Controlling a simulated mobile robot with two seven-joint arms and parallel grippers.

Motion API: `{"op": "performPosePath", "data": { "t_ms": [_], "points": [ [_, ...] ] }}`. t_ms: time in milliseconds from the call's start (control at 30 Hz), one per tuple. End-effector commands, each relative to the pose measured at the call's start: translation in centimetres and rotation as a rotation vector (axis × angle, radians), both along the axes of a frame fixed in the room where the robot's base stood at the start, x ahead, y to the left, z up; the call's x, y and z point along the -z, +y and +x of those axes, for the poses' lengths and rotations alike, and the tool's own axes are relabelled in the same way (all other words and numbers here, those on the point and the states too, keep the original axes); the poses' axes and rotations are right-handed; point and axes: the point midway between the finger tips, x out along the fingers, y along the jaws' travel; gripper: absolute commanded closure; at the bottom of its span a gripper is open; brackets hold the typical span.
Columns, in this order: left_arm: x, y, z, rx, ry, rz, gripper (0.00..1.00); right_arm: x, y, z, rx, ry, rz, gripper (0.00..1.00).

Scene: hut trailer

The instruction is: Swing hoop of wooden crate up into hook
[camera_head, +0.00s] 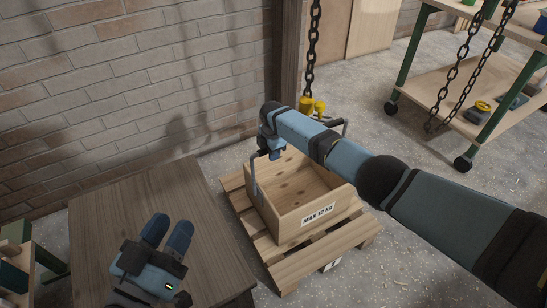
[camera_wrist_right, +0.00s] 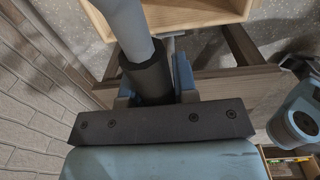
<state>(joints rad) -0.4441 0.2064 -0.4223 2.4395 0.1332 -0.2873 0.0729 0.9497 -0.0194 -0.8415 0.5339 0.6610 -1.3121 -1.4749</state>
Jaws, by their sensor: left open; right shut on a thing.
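The open wooden crate (camera_head: 288,215), labelled "MAX 12 KG", sits on a pallet. Its grey metal hoop (camera_head: 254,176) rises from the crate's left side, and a dark bent part shows past my right arm. My right gripper (camera_head: 270,152) is above the crate's left rear part, shut on the hoop. The right wrist view shows a grey bar (camera_wrist_right: 131,25) with a black sleeve (camera_wrist_right: 147,75) between the fingers. The yellow hook block (camera_head: 312,106) hangs on a chain just behind my right forearm; the hook's lower part is hidden. My left gripper (camera_head: 168,235) is open and empty over the table.
A wooden table (camera_head: 200,215) stands left of the pallet (camera_head: 285,268). A brick wall and a post are behind. A looped chain (camera_head: 455,75) hangs at right, before a green-legged trolley (camera_head: 440,75). Floor in front of the pallet is clear apart from shavings.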

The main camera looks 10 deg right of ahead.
Motion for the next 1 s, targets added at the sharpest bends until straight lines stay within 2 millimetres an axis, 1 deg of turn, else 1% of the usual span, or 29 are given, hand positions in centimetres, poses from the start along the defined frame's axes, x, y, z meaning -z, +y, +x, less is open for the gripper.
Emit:
{"op": "performPosePath", "data": {
  "t_ms": [333, 367, 400, 433, 467, 767, 867, 1000],
  "points": [
    [0.1, 0.0, 0.0, 0.001, 0.003, 0.001, 0.57, -0.1, 0.0, 0.1, 0.004, -0.002, 0.001, 1.0],
    [0.1, 0.0, 0.0, 0.001, 0.003, 0.001, 0.57, -0.1, 0.0, 0.1, 0.004, -0.002, 0.001, 0.69],
    [0.1, 0.0, 0.0, 0.001, 0.003, 0.001, 0.57, -0.1, 0.0, 0.1, 0.004, -0.002, 0.001, 0.6],
    [0.1, 0.0, 0.0, 0.001, 0.003, 0.001, 0.57, -0.1, 0.0, 0.1, 0.003, -0.002, 0.001, 0.53],
    [0.1, 0.0, 0.0, 0.001, 0.003, 0.001, 0.57, -0.1, 0.0, 0.1, 0.003, -0.002, 0.001, 0.48],
    [0.1, 0.0, 0.0, 0.0, 0.004, 0.004, 0.57, -0.1, 0.0, 0.0, 0.002, -0.001, 0.0, 0.48],
    [-0.3, 0.0, 0.0, 0.0, 0.003, 0.004, 0.57, -0.4, 0.0, 0.0, 0.002, -0.001, 0.0, 0.48],
    [-1.3, 0.0, 0.0, 0.0, 0.003, 0.003, 0.57, -1.3, 0.2, -0.1, 0.003, -0.001, 0.0, 0.48]
  ]
}}
